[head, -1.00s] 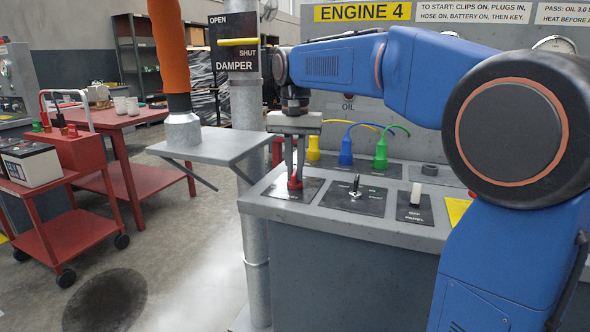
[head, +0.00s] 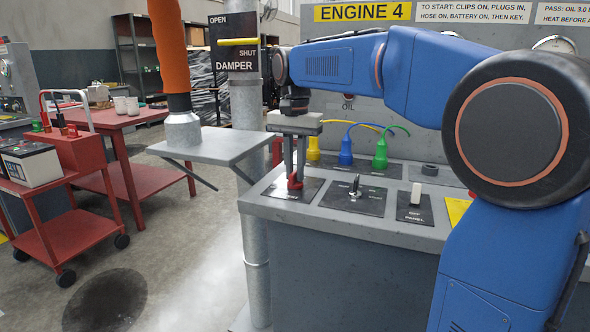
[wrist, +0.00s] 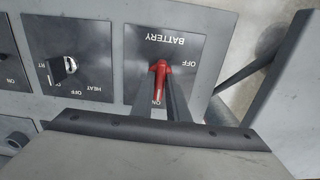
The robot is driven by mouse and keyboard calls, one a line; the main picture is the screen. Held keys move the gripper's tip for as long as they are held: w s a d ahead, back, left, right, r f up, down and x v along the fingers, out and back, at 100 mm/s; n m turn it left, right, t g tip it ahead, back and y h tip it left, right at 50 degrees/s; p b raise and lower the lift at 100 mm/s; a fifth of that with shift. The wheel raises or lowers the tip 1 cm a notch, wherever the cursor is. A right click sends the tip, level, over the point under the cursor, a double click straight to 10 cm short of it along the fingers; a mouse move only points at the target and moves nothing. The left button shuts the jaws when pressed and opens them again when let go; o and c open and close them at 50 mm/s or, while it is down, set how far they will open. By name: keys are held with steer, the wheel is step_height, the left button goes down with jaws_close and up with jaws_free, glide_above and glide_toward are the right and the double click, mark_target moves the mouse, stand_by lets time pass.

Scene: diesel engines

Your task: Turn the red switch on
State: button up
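The red switch (head: 295,184) sits on a dark plate at the left end of the grey console top. In the wrist view the red switch (wrist: 159,75) is on the plate marked BATTERY (wrist: 150,50), which reads upside down. Its handle points down in that picture, toward the ON mark; OFF lies to its right. My gripper (head: 295,178) reaches down onto the switch with its fingers close together around the handle. It appears shut on it. The fingers (wrist: 165,92) hide part of the handle.
Right of the switch are a HEAT key switch (head: 355,190) and a white-topped panel switch (head: 416,195). Yellow, blue (head: 346,150) and green plugs stand behind. The damper pipe (head: 250,150) rises close by on the left, beside a small grey shelf (head: 215,147).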

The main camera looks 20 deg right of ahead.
mark_target(295, 171)
steer(key=shift+o, duration=1.1)
step_height(295, 171, up, 17)
steer(key=shift+r, duration=0.2)
